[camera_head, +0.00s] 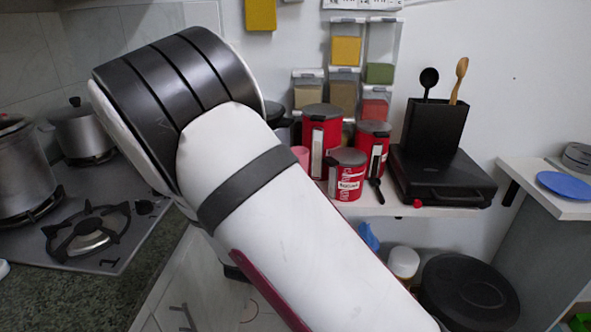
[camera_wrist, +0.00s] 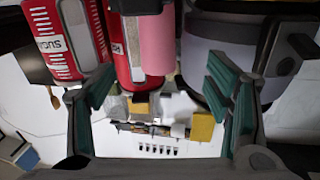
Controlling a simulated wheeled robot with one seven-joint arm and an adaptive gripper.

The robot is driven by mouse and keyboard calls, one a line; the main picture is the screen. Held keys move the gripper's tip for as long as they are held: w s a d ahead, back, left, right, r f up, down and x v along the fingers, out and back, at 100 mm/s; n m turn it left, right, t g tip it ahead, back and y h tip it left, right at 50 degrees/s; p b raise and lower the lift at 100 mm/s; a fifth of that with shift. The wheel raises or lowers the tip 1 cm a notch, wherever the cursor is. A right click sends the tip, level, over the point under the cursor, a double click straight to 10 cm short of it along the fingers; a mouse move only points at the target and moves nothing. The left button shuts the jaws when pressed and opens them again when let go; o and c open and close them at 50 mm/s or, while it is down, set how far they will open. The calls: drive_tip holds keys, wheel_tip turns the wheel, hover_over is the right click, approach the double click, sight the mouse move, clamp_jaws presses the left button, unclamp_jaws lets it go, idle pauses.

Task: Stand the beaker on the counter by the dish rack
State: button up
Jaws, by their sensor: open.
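A pink cylinder (camera_wrist: 157,45), which looks like the beaker, is at the top middle of the wrist view, which seems upside down. It lies between the lines of my two open fingers. My gripper (camera_wrist: 160,103) is open, with green-padded fingers apart and nothing held between them. I cannot tell whether the fingers reach around the cylinder. In the head view, a sliver of pink (camera_head: 301,154) shows beside the red canisters, and my arm covers the rest and my gripper. I cannot make out a dish rack in either view.
Red canisters (camera_head: 348,178) crowd the pink cylinder; one labelled sugar (camera_wrist: 60,45) is close to a finger. A metal pot (camera_wrist: 215,65) is on the cylinder's other side. A black grill (camera_head: 440,178) fills the shelf's right. The stove (camera_head: 100,232) is left, with dark counter in front.

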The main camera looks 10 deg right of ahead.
drive_tip(key=shift+t+h, duration=0.6)
drive_tip(key=shift+t, duration=0.2)
drive_tip(key=x, duration=0.7)
drive_tip(key=shift+w+d+r, duration=0.1)
drive_tip(key=shift+w+r, duration=0.2)
drive_tip(key=shift+w, duration=0.05)
drive_tip(key=shift+r+b+x, duration=0.2)
drive_tip(key=shift+b+x, duration=0.2)
drive_tip(key=shift+x, duration=2.2)
drive_tip(key=shift+s+d, duration=0.1)
drive_tip(key=shift+d, duration=0.1)
drive_tip(key=shift+c, duration=0.6)
drive_tip(key=c, duration=1.3)
drive_tip(key=shift+r, duration=0.25)
